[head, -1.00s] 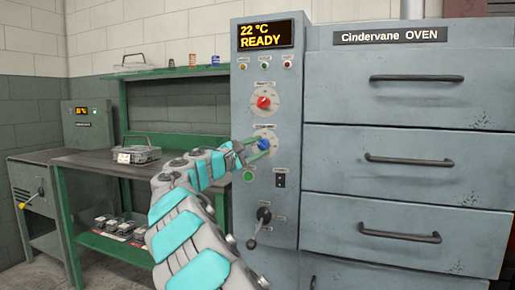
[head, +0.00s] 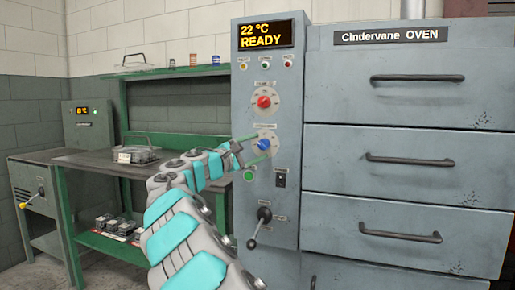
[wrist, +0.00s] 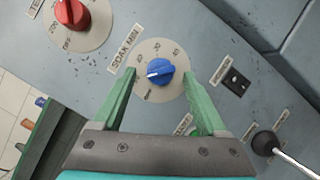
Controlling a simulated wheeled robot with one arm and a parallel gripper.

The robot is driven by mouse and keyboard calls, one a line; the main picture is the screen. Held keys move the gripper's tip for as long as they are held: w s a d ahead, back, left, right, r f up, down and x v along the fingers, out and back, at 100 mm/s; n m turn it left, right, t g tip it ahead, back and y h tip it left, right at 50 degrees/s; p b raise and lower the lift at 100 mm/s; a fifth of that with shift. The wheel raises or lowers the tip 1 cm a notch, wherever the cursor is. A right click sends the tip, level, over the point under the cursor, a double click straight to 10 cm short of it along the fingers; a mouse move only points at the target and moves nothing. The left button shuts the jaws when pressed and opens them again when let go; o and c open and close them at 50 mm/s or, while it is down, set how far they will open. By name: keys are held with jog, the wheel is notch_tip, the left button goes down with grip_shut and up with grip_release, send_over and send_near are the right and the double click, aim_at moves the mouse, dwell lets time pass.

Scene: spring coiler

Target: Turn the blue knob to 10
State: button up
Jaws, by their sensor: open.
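The blue knob (head: 264,145) sits on a pale round dial on the grey control panel, below the red knob (head: 264,102). In the wrist view the blue knob (wrist: 160,71) has a white pointer mark toward the picture's left; the dial label reads "SOAK MIN". My gripper (head: 260,152) is in front of the dial. In the wrist view its green fingers (wrist: 158,82) are spread on either side of the knob, with visible gaps and nothing held between them.
A green button (head: 248,175) and a black switch (head: 280,180) sit below the dial. A lever (head: 259,226) is lower on the panel. Oven drawers with handles (head: 408,160) are at right. A workbench (head: 90,160) with a metal basket (head: 138,154) is at left.

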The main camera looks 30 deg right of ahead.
jog(key=r+v, duration=0.1)
jog(key=v, duration=0.5)
jog(key=shift+a+f+b, duration=0.3)
jog(key=shift+a+f, duration=0.15)
jog(key=shift+f, duration=0.1)
jog(key=shift+s, duration=0.15)
